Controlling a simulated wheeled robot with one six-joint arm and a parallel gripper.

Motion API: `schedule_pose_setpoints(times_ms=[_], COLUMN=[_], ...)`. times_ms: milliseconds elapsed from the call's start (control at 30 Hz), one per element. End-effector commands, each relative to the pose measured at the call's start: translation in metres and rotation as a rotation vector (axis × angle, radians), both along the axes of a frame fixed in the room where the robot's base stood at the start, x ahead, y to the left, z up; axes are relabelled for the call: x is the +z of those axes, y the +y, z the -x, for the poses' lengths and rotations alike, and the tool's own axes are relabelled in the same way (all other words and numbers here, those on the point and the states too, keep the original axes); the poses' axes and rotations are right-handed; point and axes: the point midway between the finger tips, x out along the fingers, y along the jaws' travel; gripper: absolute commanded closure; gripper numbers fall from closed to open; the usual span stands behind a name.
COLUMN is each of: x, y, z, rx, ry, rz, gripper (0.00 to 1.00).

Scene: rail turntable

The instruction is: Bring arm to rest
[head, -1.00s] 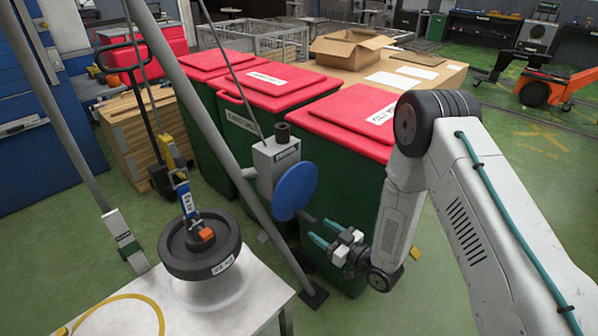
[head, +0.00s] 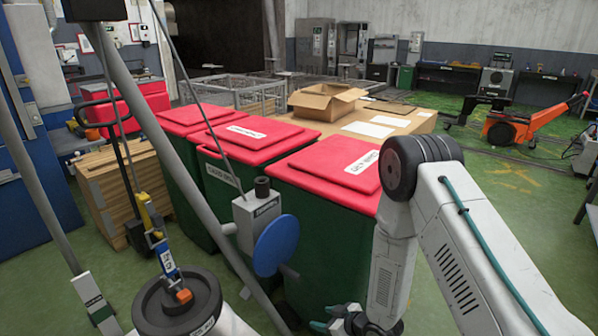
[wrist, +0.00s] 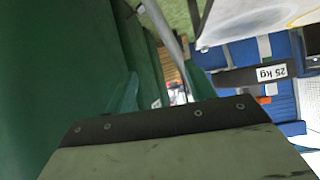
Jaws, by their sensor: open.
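My arm reaches in from the right in the head view, bent at its elbow with the forearm hanging down. My gripper (head: 335,322) is at the bottom edge of that view, partly cut off, in front of the nearest green bin. In the wrist view my gripper (wrist: 163,92) shows two teal fingers spread apart with nothing between them. A dark green surface, seemingly the bin's side, fills the left of the wrist view close to the fingers. I cannot tell whether they touch it.
Several green bins with red lids (head: 335,160) stand in a row beside my arm. A blue disc (head: 275,245) on a grey control box (head: 258,212) is left of my gripper. A slanted grey pole (head: 190,145) and a dark round weight (head: 178,302) stand further left.

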Motion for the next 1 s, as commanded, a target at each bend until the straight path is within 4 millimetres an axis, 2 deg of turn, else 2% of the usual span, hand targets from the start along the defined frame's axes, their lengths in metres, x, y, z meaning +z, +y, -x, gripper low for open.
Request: schedule_pose_setpoints(times_ms=[167, 300, 367, 500, 700, 1000], x=[0.021, 0.067, 0.090, 0.147, 0.232, 0.343], y=[-0.054, -0.099, -0.115, -0.147, -0.176, -0.192], z=[0.001, 0.013, 0.022, 0.049, 0.101, 0.195], rx=[-0.110, -0.223, -0.269, -0.376, -0.504, -0.635], ry=[0.216, 0.378, 0.443, 0.584, 0.760, 0.957], rz=[0.283, 0.454, 0.508, 0.596, 0.653, 0.627], gripper=[0.45, 0.45, 0.45, 0.45, 0.45, 0.45])
